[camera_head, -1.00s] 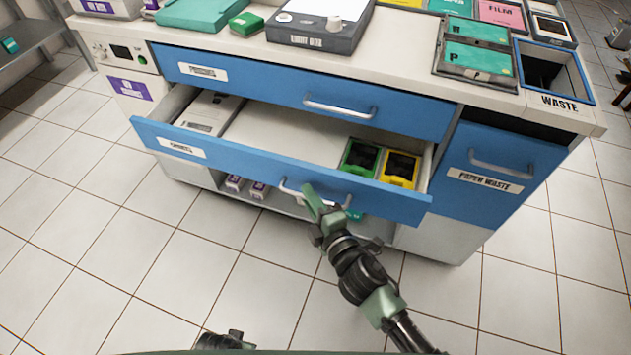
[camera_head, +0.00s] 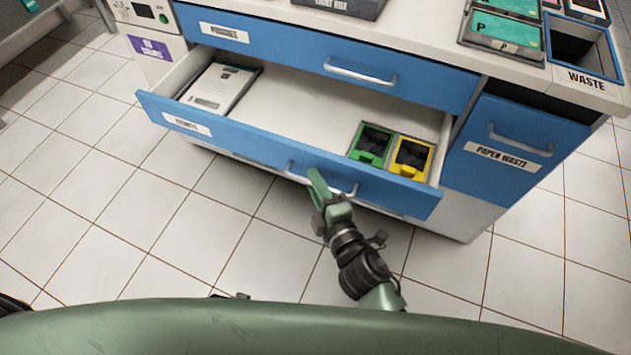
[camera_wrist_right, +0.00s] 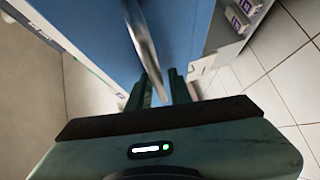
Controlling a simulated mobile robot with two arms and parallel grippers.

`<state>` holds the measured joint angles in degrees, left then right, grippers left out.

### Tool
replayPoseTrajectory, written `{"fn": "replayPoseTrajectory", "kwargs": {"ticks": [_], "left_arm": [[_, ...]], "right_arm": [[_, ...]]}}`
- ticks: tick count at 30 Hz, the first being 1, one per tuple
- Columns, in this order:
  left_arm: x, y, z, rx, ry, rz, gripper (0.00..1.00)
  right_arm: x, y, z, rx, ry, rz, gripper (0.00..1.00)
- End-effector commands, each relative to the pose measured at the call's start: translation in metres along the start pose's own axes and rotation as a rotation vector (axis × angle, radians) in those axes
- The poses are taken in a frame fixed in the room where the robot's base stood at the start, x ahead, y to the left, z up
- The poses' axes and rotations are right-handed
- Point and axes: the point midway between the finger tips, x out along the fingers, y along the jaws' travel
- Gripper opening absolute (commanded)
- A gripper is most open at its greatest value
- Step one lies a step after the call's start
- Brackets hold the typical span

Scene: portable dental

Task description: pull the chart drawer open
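The chart drawer (camera_head: 270,155) is the lower blue-fronted drawer of the white cabinet, and it stands well open. Its label is small and hard to read. Its curved metal handle (camera_head: 297,174) is on the front, and it also shows close up in the right wrist view (camera_wrist_right: 147,45). My right gripper (camera_head: 318,185) is at this handle. My left gripper cannot be made out; only a small dark part shows above my green body at the bottom.
A shut blue drawer (camera_head: 300,58) is above. The paper waste drawer (camera_head: 510,140) is shut at right. Tiled floor (camera_head: 130,225) lies clear in front.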

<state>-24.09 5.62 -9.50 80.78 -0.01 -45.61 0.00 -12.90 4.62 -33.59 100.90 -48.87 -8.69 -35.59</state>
Motion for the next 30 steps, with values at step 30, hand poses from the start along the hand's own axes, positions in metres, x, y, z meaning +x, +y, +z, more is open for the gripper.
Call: {"fn": "replayPoseTrajectory", "kwargs": {"ticks": [30], "left_arm": [[0.002,0.000,0.001,0.001,-0.002,0.000,0.00]], "right_arm": [[-0.078,0.000,0.000,0.000,0.001,0.001,0.20]]}}
